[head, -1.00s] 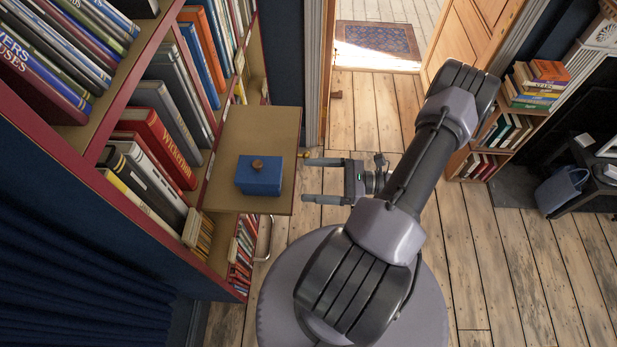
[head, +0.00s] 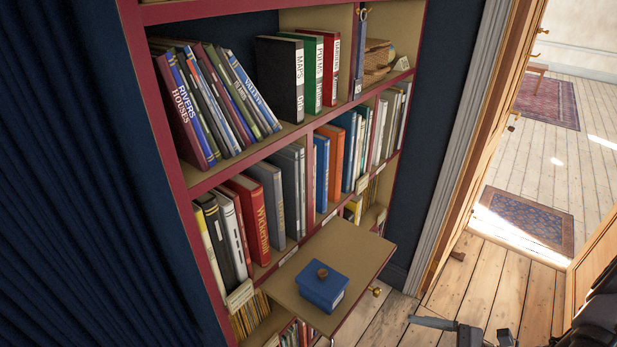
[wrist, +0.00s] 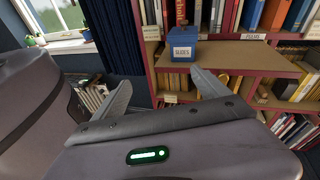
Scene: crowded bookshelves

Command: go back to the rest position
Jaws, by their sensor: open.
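My gripper (wrist: 160,92) is open and empty in the wrist view, its two grey fingers spread apart. In the head view only part of my gripper (head: 462,331) shows at the bottom right edge, to the right of the pull-out shelf board (head: 352,247). A blue lidded box (head: 322,288) with a brown knob sits on that board. In the wrist view the blue box (wrist: 182,45) bears a label reading "SLIDES" and stands beyond the fingers, apart from them.
A tall red-edged bookcase (head: 178,190) full of books stands at the left and middle. A dark blue curtain (head: 90,190) hangs at far left. An open doorway with a patterned rug (head: 528,217) is at the right. Bare wooden floor (head: 495,285) lies right of the board.

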